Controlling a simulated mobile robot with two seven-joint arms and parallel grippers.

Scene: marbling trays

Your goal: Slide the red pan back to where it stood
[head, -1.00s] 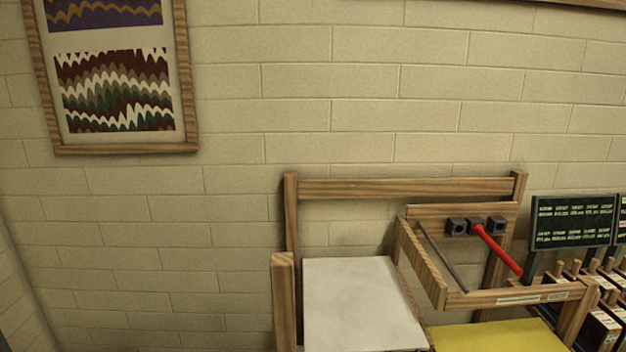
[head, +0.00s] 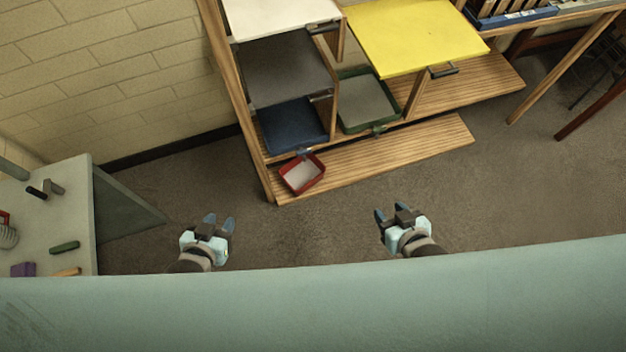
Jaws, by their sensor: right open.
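The small red pan (head: 319,186) has a pale inside and sits at the left end of the low front board of the wooden shelf unit. It stands just in front of a blue tray (head: 293,126), slightly turned. My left gripper (head: 219,222) is open and empty over the floor, to the left of the pan and nearer to me. My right gripper (head: 388,214) is open and empty over the floor, to the right of the pan and nearer to me. Neither gripper touches anything.
A green tray (head: 366,105) stands right of the blue tray. A dark grey panel (head: 285,72) and a yellow panel (head: 415,35) with a handle lie above. A bench (head: 60,210) with small tools stands at left. The floor (head: 300,240) before the shelf is clear.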

